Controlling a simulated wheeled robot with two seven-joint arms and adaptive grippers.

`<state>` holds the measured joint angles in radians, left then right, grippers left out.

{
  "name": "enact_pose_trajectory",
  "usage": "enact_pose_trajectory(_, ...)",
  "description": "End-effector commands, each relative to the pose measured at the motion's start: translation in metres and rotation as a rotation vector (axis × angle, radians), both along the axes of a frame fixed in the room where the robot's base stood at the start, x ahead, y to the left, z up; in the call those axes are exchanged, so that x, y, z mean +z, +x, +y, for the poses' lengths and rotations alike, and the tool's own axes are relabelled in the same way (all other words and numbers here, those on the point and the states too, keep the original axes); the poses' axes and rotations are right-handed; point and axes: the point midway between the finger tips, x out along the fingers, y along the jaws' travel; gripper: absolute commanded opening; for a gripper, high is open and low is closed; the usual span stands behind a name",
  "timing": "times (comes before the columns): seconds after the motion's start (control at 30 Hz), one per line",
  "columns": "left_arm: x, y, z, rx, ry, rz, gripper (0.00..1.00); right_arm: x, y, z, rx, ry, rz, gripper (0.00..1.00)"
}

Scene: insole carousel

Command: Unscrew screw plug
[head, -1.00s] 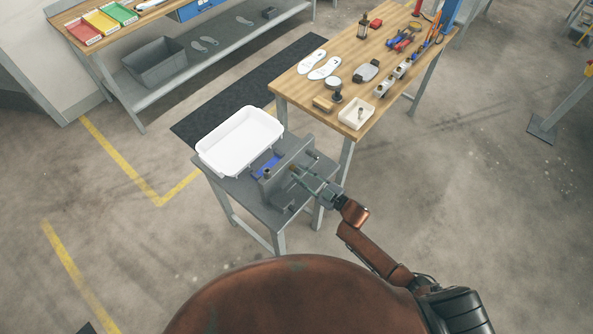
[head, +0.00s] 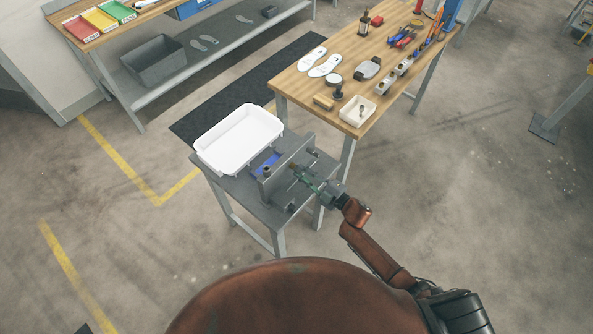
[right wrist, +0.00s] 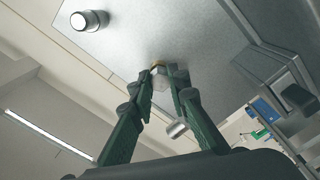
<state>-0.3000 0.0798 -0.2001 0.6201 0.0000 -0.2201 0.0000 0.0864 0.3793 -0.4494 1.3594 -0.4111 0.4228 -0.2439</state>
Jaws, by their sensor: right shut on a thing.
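The screw plug (right wrist: 158,68) shows in the right wrist view as a small hexagonal head with a brass-coloured rim on a grey upright plate (right wrist: 190,35). My right gripper (right wrist: 163,77) is shut on it, one green finger on each side. In the head view, the same gripper (head: 301,177) reaches in from the right to the near face of the plate (head: 283,166) on a small grey stand. The plug is too small to make out clearly there. My left gripper is out of view.
A white tray (head: 201,158) and a blue item (head: 268,162) lie behind the plate. Round pegs project from the plate, one at upper left in the wrist view (right wrist: 89,21). A wooden bench (head: 292,88) with insoles and small parts stands behind.

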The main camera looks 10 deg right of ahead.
Motion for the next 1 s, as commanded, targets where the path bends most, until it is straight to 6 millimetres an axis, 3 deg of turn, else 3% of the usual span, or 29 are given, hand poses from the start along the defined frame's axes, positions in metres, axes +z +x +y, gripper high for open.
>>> enact_pose_trajectory(1.0, 0.003, 0.0, 0.0, 0.0, 0.0, -0.001, 0.4, 0.002, -0.011, -0.009, -0.001, -0.041, -0.033, 0.0)
